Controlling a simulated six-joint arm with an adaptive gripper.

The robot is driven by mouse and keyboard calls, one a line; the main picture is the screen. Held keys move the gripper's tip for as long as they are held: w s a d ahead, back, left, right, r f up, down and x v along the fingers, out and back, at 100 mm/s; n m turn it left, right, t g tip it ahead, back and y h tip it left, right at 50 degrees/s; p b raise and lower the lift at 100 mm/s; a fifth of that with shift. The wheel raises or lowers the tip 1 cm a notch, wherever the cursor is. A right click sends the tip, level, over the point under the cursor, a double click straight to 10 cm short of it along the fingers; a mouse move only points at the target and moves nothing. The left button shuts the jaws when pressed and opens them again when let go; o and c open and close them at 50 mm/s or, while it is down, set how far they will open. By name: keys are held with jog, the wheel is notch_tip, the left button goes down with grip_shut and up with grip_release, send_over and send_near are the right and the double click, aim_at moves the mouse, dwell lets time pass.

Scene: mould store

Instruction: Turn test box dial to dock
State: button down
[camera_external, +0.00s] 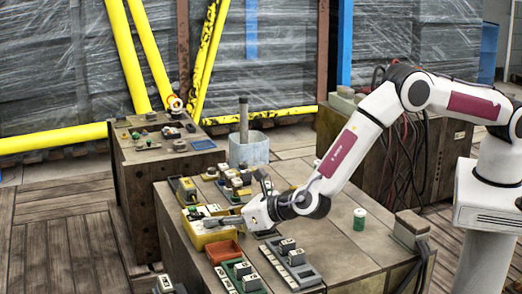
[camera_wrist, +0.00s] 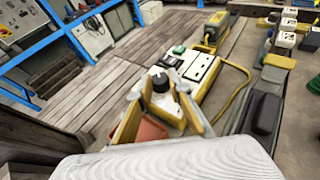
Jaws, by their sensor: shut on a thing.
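The test box is yellow with white panels; it sits on the near workbench in the external view (camera_external: 205,238) and in the middle of the wrist view (camera_wrist: 208,80). Its black dial (camera_wrist: 160,82) shows between the finger ends in the wrist view. My gripper (camera_external: 240,219) reaches in from the right, low over the box. In the wrist view my gripper (camera_wrist: 161,95) has its two tan fingers on either side of the dial, shut on it. The dial's markings are too small to read, and my gripper hides it in the external view.
An orange tray (camera_external: 224,252) lies close in front of the box. Grey blocks (camera_external: 290,262) and green-based blocks (camera_external: 240,274) stand nearby. A yellow cable (camera_wrist: 240,85) curves beside the box. A green-and-white cylinder (camera_external: 360,219) stands on clear bench top to the right.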

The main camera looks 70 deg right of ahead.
jog(key=shift+w+a+r+m+h, duration=0.1)
jog(key=shift+w+r+m+h, duration=0.05)
jog(key=shift+m+h, duration=0.35)
jog(key=shift+w+a+r+m+h, duration=0.1)
jog(key=shift+m+h, duration=0.3)
jog(key=shift+h, duration=0.1)
jog(key=shift+s+h, duration=0.1)
jog(key=shift+h, duration=0.2)
jog(key=c, duration=1.8)
grip_release()
jog(key=shift+f, duration=0.1)
jog(key=shift+c, duration=0.2)
jog(key=shift+s+f, duration=0.1)
